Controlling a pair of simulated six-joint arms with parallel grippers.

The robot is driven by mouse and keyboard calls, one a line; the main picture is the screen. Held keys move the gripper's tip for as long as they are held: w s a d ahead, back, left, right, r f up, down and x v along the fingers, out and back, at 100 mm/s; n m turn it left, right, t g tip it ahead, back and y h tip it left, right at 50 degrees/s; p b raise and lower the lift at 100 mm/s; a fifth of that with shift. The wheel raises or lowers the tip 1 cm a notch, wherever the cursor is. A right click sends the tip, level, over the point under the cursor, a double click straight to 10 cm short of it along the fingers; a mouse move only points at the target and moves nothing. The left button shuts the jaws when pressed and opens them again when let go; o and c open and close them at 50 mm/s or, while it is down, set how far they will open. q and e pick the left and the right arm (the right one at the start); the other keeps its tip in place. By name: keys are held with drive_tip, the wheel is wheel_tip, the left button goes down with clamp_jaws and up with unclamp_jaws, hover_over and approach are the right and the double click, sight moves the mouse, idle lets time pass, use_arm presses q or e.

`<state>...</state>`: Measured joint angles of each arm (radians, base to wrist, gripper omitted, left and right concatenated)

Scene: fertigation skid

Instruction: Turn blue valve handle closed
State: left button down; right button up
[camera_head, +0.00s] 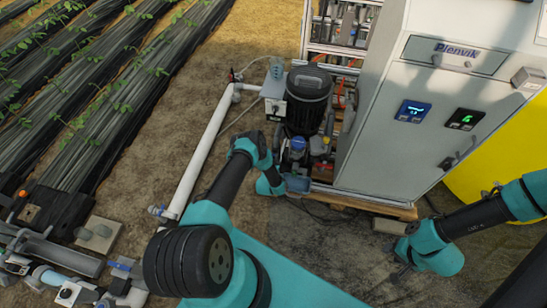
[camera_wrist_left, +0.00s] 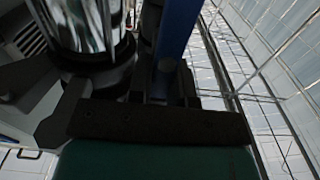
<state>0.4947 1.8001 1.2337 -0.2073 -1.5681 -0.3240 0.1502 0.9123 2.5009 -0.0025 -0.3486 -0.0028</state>
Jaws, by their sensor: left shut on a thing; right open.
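In the left wrist view a long blue bar, which looks like the blue valve handle (camera_wrist_left: 180,32), runs up from between the dark fingers of my left gripper (camera_wrist_left: 168,88). The gripper is shut on it. In the head view my left gripper (camera_head: 284,182) is low beside the skid's pump, and a blue-grey part (camera_head: 298,183) shows at its tip. The grip itself is too small to make out there, and the valve body is largely hidden. My right gripper (camera_head: 402,270) is open and empty, low over the ground in front of the cabinet.
A dark pump motor (camera_head: 308,95) and a blue-topped part (camera_head: 297,143) stand just behind my left gripper. The grey cabinet (camera_head: 425,110) rises to the right, with a yellow tank (camera_head: 515,150) beside it. A white pipe (camera_head: 200,155) runs along the ground at left.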

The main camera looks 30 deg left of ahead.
use_arm(q)
drive_tip(key=shift+d+m, duration=0.1)
drive_tip(key=shift+m, duration=0.2)
drive_tip(key=shift+w+d+f+m, duration=0.15)
drive_tip(key=shift+d+f+m, duration=0.3)
drive_tip(key=shift+m, duration=2.45)
drive_tip(key=shift+w+d+f+m, duration=0.1)
drive_tip(key=shift+d+f+m, duration=0.35)
drive_tip(key=shift+m, duration=2.45)
drive_tip(key=shift+w+d+f+m, duration=0.15)
drive_tip(key=shift+d+f+m, duration=0.25)
drive_tip(key=shift+m, duration=2.5)
drive_tip(key=shift+a+f, duration=0.1)
drive_tip(key=c, duration=1)
unclamp_jaws()
drive_tip(key=shift+c, duration=0.2)
drive_tip(key=v, duration=1.7)
drive_tip(key=shift+s, duration=0.15)
